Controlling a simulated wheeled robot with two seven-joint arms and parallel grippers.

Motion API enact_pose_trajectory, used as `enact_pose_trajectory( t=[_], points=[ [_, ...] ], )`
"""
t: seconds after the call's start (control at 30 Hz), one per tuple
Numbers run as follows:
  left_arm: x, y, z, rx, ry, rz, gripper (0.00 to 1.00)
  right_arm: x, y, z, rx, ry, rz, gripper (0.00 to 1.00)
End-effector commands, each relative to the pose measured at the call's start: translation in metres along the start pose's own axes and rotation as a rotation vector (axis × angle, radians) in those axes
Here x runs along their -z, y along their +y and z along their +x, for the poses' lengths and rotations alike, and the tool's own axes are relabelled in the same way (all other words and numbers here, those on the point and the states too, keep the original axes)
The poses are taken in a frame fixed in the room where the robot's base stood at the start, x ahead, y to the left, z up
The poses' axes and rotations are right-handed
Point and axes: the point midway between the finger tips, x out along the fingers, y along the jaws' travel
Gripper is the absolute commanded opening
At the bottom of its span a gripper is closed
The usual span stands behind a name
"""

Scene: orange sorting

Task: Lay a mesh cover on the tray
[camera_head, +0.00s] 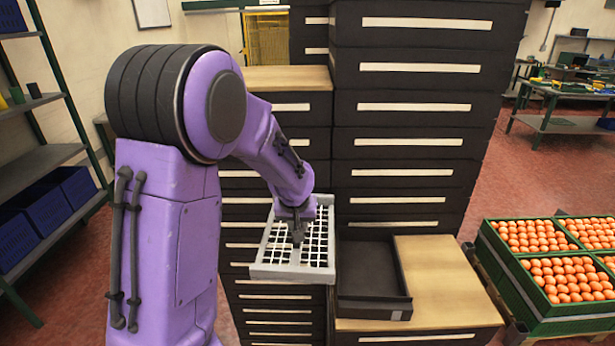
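A grey mesh cover (262,262), a rectangular frame with a white grid, hangs in front of the dark drawers at the middle of the head view. My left gripper (298,238) points down at the cover's middle bar and appears shut on it; the fingertips are small and partly merged with the bar. No support shows under the cover. A black, shallow, empty tray (368,308) lies on a wooden top just right of the cover. The cover's right edge is close to the tray's left side and not over its middle. My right gripper is out of view.
Tall dark drawer cabinets (415,120) rise behind the tray. The wooden top (445,285) is bare right of the tray. Green crates (545,322) of oranges stand at the far right. A shelf (40,160) with blue bins is at the left.

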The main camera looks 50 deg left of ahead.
Motion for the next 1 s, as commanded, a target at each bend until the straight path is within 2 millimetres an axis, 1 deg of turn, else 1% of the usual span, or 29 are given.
enact_pose_trajectory(
  t=[0.1,0.3,1.0],
  points=[
    [0.004,0.019,0.006,0.007,-0.005,0.006,0.00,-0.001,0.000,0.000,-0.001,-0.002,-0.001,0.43],
    [0.007,0.050,0.018,0.014,-0.014,0.008,0.00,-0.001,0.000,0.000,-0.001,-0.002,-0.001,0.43],
    [0.006,0.133,0.036,0.015,-0.017,0.008,0.00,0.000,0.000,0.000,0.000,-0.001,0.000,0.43]
  ],
)
